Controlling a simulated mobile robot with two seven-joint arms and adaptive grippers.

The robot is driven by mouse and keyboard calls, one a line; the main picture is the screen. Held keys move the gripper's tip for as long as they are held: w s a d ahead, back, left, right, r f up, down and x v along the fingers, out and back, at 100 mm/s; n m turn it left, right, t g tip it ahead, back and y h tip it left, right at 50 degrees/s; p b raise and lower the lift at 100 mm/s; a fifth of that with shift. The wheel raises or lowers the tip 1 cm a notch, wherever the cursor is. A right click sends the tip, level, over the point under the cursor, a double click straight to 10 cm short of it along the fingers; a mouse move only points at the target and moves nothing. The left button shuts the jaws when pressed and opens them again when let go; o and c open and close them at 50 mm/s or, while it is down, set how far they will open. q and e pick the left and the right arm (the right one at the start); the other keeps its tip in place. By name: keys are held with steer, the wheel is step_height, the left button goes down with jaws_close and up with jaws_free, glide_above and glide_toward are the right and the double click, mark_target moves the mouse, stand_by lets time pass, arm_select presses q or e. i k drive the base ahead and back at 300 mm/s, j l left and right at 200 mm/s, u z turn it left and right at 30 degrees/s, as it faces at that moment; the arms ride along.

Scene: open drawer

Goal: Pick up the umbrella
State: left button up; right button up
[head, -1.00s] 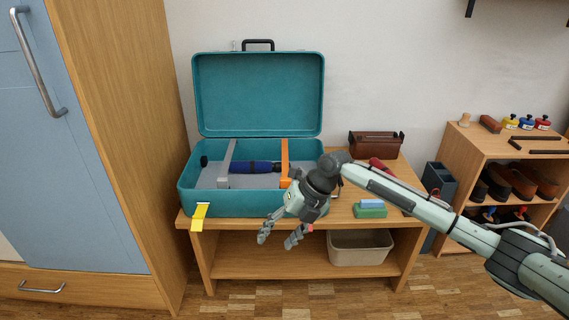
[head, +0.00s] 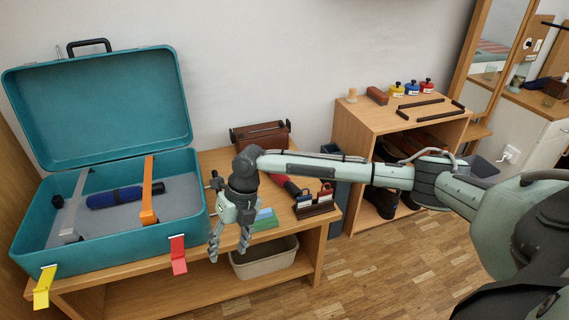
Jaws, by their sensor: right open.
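A red cylindrical object (head: 284,183) lies on the wooden table, partly hidden behind my right arm. I cannot tell for sure which of the two is the umbrella. My right gripper (head: 229,253) is open and empty. It points down at the table's front side, right of the suitcase, and appears apart from both objects. My left gripper is not in view.
A green and blue block (head: 264,220) and a small dark rack (head: 315,204) are on the table. A brown toolbox-like case (head: 260,135) stands at the back. A beige bin (head: 265,262) sits on the lower shelf. A shoe shelf (head: 350,125) stands right. Floor in front is clear.

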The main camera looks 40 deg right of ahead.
mark_target(283, 180)
steer(key=i+l, duration=0.15)
steer(key=l, duration=0.25)
steer(key=i+l, duration=0.15)
steer(key=l, duration=0.25)
steer(key=i+l, duration=0.15)
steer(key=l, duration=0.25)
steer(key=i+l, duration=0.15)
steer(key=l, duration=0.3)
